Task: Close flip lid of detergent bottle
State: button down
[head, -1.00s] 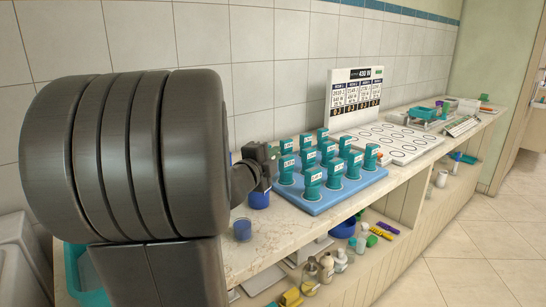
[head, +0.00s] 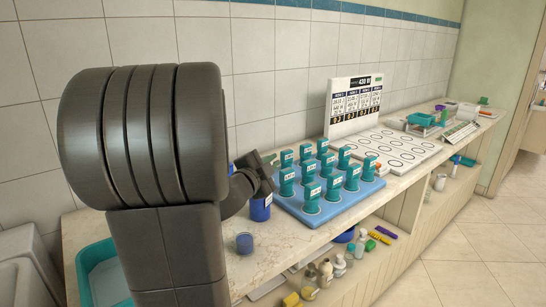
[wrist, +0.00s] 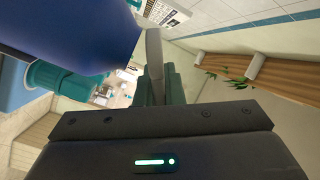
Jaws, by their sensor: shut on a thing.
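The blue detergent bottle (head: 260,209) stands on the counter left of the blue tray. In the wrist view, a large blue body (wrist: 75,28), which looks like this bottle, fills the upper left. My gripper (head: 258,178) is at the top of the bottle, and my arm hides part of that area. In the wrist view, my gripper (wrist: 160,85) is shut on a thin grey flap (wrist: 154,52) beside the blue body. The flap looks like the flip lid, but its hinge and angle to the bottle are not clear.
A blue tray (head: 318,218) with several teal containers is close to the right. A white board with ring marks (head: 385,148) lies behind. Several bottles are on the lower shelf.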

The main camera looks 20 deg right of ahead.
jog(key=n+p, duration=0.1)
jog(key=r+n+p, duration=0.1)
jog(key=n+p, duration=0.1)
jog(key=shift+w+a+r, duration=0.35)
jog(key=shift+r, duration=0.05)
jog(key=n+p, duration=0.2)
jog(key=p, duration=0.1)
jog(key=shift+w+a+r+n+p, duration=0.3)
jog(key=shift+w+a+r+n, duration=0.05)
jog(key=shift+w+a+n, duration=0.05)
jog(key=n+p, duration=0.1)
jog(key=w+a+n+p, duration=0.1)
jog(key=n+p, duration=0.1)
jog(key=shift+r, duration=0.15)
jog(key=shift+w+a+n+p, duration=0.1)
jog(key=shift+w+n+p, duration=0.1)
jog(key=shift+n+p, duration=0.45)
jog(key=c, duration=1.5)
grip_release()
